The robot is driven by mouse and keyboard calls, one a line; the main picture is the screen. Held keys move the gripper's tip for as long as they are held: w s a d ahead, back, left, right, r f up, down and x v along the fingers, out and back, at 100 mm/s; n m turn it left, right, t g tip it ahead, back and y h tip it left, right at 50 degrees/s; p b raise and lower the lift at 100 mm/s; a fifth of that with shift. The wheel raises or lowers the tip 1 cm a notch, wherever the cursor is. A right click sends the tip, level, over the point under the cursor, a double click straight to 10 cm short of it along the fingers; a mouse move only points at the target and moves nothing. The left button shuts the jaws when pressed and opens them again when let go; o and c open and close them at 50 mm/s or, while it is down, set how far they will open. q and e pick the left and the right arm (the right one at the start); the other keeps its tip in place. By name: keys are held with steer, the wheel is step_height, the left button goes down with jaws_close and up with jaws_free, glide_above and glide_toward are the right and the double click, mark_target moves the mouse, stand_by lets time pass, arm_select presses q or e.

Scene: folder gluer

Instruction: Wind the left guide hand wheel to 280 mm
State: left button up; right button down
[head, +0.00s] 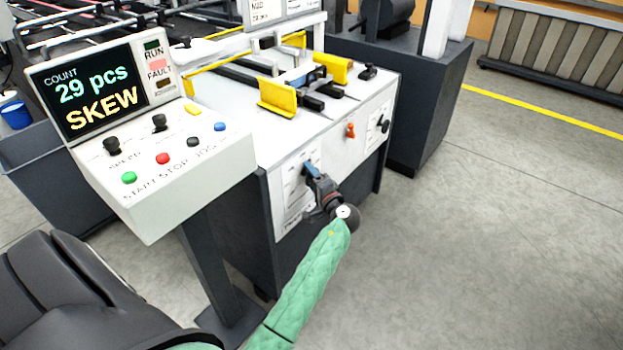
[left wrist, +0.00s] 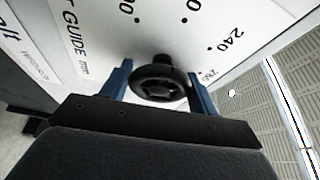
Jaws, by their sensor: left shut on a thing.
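The left guide hand wheel (left wrist: 160,84) is a dark round wheel on the white front panel, seen close up in the left wrist view. My left gripper (left wrist: 161,80) has a blue finger on each side of it and is shut on it. In the head view my left gripper (head: 312,170) is at the machine's front panel and hides the wheel. The dial scale (left wrist: 222,40) around the wheel shows 240 and further, partly cut-off numbers; "GUIDE mm" is printed beside it. I cannot make out a pointer or the present reading. My right gripper is not in view.
A control console (head: 165,160) with buttons stands left of the panel; its screen (head: 93,92) reads "29 pcs SKEW". An orange lever (head: 350,130) and a black knob (head: 383,124) are further right on the panel. Yellow guides (head: 277,97) sit on top. The floor to the right is clear.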

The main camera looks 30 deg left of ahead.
arm_select(q)
steer(key=shift+f, duration=0.15)
steer(key=o, duration=1)
steer(key=shift+c, duration=0.2)
steer(key=b+v, duration=0.1)
steer(key=v, duration=0.7)
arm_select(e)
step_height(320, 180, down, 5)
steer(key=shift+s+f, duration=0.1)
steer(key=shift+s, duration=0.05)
arm_select(q)
steer(key=shift+a, duration=0.1)
